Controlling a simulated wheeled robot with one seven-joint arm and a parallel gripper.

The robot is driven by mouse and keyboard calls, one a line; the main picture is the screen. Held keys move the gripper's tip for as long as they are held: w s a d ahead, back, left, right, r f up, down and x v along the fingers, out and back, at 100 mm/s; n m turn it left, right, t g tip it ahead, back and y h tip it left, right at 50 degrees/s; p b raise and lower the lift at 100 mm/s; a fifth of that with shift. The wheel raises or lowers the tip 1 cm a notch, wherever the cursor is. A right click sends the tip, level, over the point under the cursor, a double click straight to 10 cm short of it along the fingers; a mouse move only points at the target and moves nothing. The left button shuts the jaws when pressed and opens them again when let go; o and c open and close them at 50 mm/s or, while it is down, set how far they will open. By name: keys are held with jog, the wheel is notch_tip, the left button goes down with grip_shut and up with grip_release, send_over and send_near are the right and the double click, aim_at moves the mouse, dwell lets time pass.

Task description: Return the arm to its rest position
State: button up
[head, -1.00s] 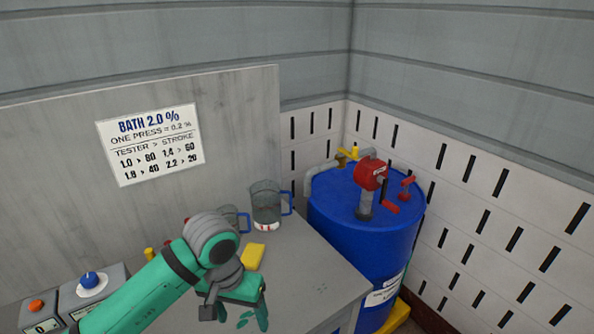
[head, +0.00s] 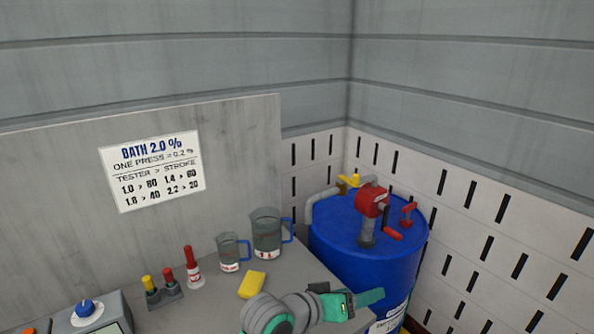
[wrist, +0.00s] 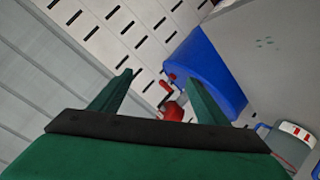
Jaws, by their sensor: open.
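My gripper (head: 366,299) is low in the head view, at the right front of the grey bench, with its fingers toward the blue drum. In the wrist view my gripper (wrist: 160,88) shows two green fingers spread wide with nothing held between them. The blue drum (wrist: 215,75) and its red pump (wrist: 172,110) appear beyond the fingers there. From the head view I cannot tell how far the fingers are from the drum.
On the bench (head: 215,310) stand a large jug (head: 267,235), a small jug (head: 229,254), a yellow sponge (head: 252,284), a red-topped bottle (head: 193,268) and a blue-knobbed box (head: 85,312). The blue drum (head: 350,250) with red pump (head: 370,203) stands at the right, by the slotted wall.

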jog(key=s+a+f+n+t+y, duration=0.3)
jog(key=s+f+n+t+y, duration=0.15)
jog(key=s+f, duration=0.45)
jog(key=s+a+f+n+t+y, duration=0.2)
jog(key=s+f+n+t+y, duration=0.3)
jog(key=s+f, duration=0.35)
jog(key=s+a+f+m+g, duration=0.1)
jog(key=s+a+m, duration=0.2)
jog(key=s, duration=0.7)
jog(key=s+a+f+m+g+y, duration=0.1)
jog(key=s+a+m, duration=0.2)
jog(key=s, duration=0.8)
jog(key=shift+s+a, duration=0.2)
jog(key=shift+a, duration=1.05)
jog(key=shift+c, duration=0.4)
